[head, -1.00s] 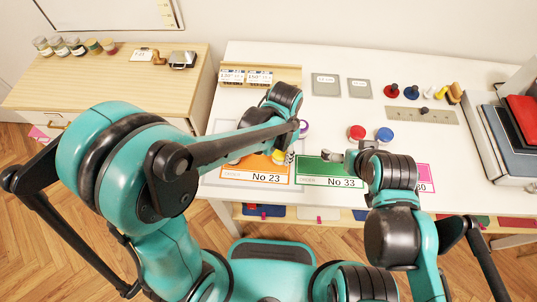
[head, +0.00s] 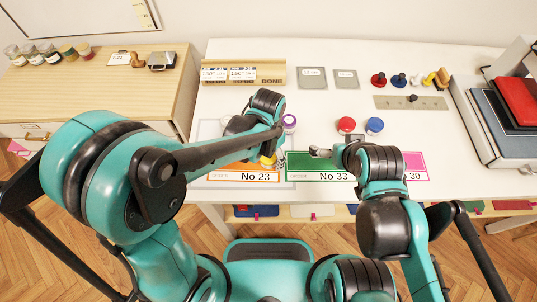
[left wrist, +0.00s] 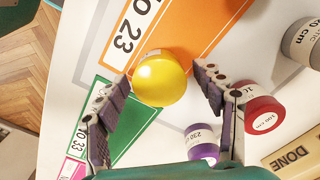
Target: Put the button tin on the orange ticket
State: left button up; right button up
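A round yellow tin (left wrist: 160,80), which I take as the button tin, stands at the edge of the orange ticket (left wrist: 210,22) marked 23. The head view also shows the tin (head: 267,161) and the orange ticket (head: 224,173), partly behind my left arm. I cannot tell whether its base touches the ticket. My left gripper (left wrist: 158,74) is open, a finger on each side of the tin with small gaps. My right gripper (head: 322,152) is over the green ticket (head: 305,168); its fingers are too small to judge.
Near my left gripper stand a red cylinder (left wrist: 260,112), a purple one (left wrist: 203,142) and a grey one (left wrist: 304,42). Red (head: 346,125) and blue (head: 374,125) round items stand behind the green ticket. A pink ticket (head: 415,165) lies to its right.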

aim_at(269, 155)
pick_arm(q)
jog(key=shift+r, duration=0.3)
notch_tip(269, 155, up, 12)
jog(key=p, duration=0.4)
jog(key=s+a+r+n+t, duration=0.2)
jog(key=a+n+t, duration=0.1)
jog(key=a, duration=0.6)
jog(key=s+a+r+n+t, duration=0.3)
jog(key=a+n, duration=0.3)
jog(key=a, duration=0.2)
jog(key=shift+a+t, duration=0.4)
jog(key=shift+t, duration=0.2)
jog(key=shift+s+f, duration=0.1)
jog(key=shift+f, duration=0.1)
